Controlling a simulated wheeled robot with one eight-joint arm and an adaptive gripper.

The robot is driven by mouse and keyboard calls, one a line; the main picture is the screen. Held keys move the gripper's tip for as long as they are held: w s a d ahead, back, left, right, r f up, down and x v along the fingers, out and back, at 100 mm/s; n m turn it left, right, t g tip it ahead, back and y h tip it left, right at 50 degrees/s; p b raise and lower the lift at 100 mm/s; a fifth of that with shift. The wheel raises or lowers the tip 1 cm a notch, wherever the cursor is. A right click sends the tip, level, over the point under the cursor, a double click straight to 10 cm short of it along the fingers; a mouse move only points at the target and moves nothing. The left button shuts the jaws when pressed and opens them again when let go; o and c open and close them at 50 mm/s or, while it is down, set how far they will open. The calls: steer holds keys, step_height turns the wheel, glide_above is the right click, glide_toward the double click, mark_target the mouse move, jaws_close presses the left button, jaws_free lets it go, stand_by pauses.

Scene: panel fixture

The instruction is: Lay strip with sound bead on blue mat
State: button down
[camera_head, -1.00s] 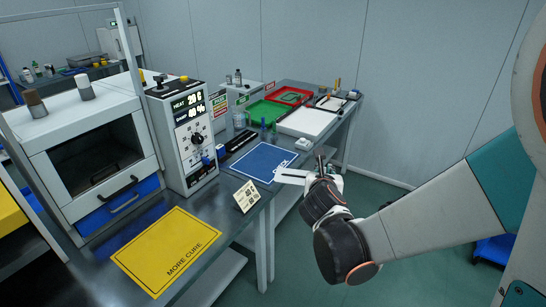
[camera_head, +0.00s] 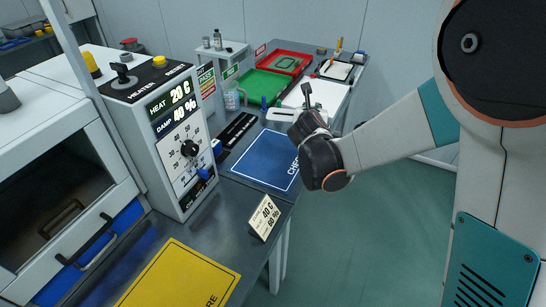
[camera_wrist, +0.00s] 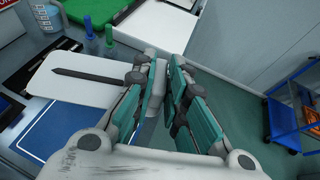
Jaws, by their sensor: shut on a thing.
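My gripper (camera_wrist: 160,75) is shut on a pale flat strip (camera_wrist: 85,82) with a dark bead (camera_wrist: 88,75) along it. In the wrist view the strip reaches left from the fingers, bead side up, above the far part of the blue mat (camera_wrist: 50,133). In the head view the strip (camera_head: 279,115) shows just beyond the far edge of the blue mat (camera_head: 262,160), with my gripper (camera_head: 305,115) at its right. The mat is otherwise bare, with white lettering at its right side. I cannot tell the strip's height above the table.
A control box (camera_head: 175,125) reads HEAT 20 C, DAMP 40 %. A card (camera_head: 265,218) reading 40 C, 60 % stands in front of the mat. A yellow mat (camera_head: 180,275) lies nearer. Green (camera_head: 262,84) and red (camera_head: 288,63) trays lie behind. A blue cart (camera_wrist: 290,122) stands right.

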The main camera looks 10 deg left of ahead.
mark_target(283, 113)
steer(key=shift+n+y, duration=0.6)
steer(key=shift+y, duration=0.1)
steer(key=w+a, duration=0.1)
steer(key=a, duration=0.2)
steer(key=w+a+f, duration=0.1)
steer(key=a, duration=0.2)
steer(key=w+a+f+b, duration=0.1)
steer(key=a, duration=0.2)
steer(key=shift+f, duration=0.2)
step_height(283, 113, down, 15)
steer(key=b, duration=0.5)
steer(key=shift+a+b, duration=0.1)
steer(key=shift+b, duration=0.2)
steer(key=shift+f+b, duration=0.9)
steer(key=shift+f, duration=1.5)
steer(key=c, duration=1.6)
jaws_free()
